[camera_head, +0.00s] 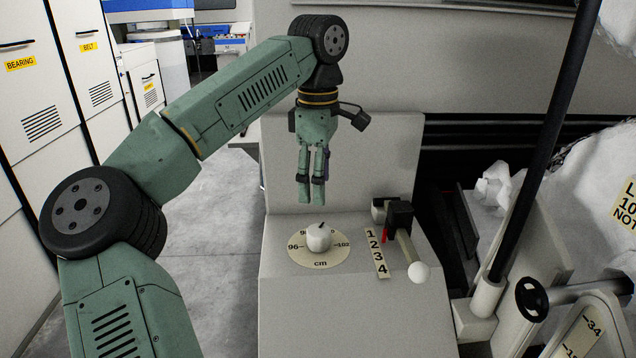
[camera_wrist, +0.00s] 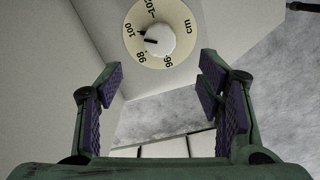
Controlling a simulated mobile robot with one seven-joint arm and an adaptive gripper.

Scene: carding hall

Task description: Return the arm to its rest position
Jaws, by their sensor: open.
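My green arm reaches in from the lower left in the head view, bends at a high elbow and hangs its wrist downward. My gripper (camera_head: 311,194) points down above the grey control console (camera_head: 345,320), over the back part near the dial. It holds nothing. In the wrist view my gripper (camera_wrist: 160,95) shows two purple-padded fingers spread apart with empty space between them. The white dial knob (camera_head: 319,237) stands on a round cream scale marked in cm, below and apart from the fingers. The knob (camera_wrist: 159,40) also shows beyond the fingertips in the wrist view.
A lever with a white ball end (camera_head: 419,272) stands beside a 1-to-4 scale (camera_head: 377,253). A black slanted bar (camera_head: 546,140) and a handwheel (camera_head: 531,299) are at right, near white fibre (camera_head: 590,180). Cabinets (camera_head: 28,90) line the left. Grey floor lies open between.

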